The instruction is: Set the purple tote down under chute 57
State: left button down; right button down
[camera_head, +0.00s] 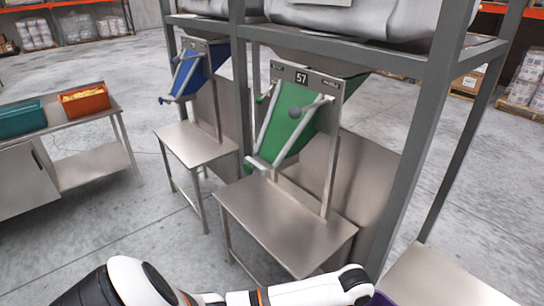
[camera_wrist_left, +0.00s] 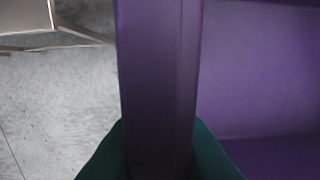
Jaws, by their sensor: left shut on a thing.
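The purple tote (camera_wrist_left: 250,75) fills much of the left wrist view. Its rim and wall stand between the green fingertips of my left gripper (camera_wrist_left: 158,140), which is shut on that wall. In the head view only a sliver of the tote (camera_head: 381,299) shows at the bottom edge, beside the end of my white arm; the gripper itself is hidden there. Chute 57 is the green chute (camera_head: 291,118) with the 57 plate (camera_head: 301,78). The steel table (camera_head: 285,222) under it is bare. My right gripper is not in view.
A blue chute (camera_head: 193,70) with a bare steel table (camera_head: 193,143) stands to the left. Grey frame posts (camera_head: 421,125) rise at the right, near another steel surface (camera_head: 440,280). A workbench at the left holds a teal bin (camera_head: 22,117) and an orange bin (camera_head: 85,101).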

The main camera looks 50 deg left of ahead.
aim_at(274, 213)
jog(key=j, duration=0.7)
jog(key=i+j, duration=0.15)
jog(key=j, duration=1.2)
jog(key=i+j, duration=0.15)
jog(key=j, duration=1.2)
jog(key=i+j, duration=0.15)
jog(key=i, duration=0.25)
jog(key=i+j+u, duration=0.1)
jog(key=i, duration=0.25)
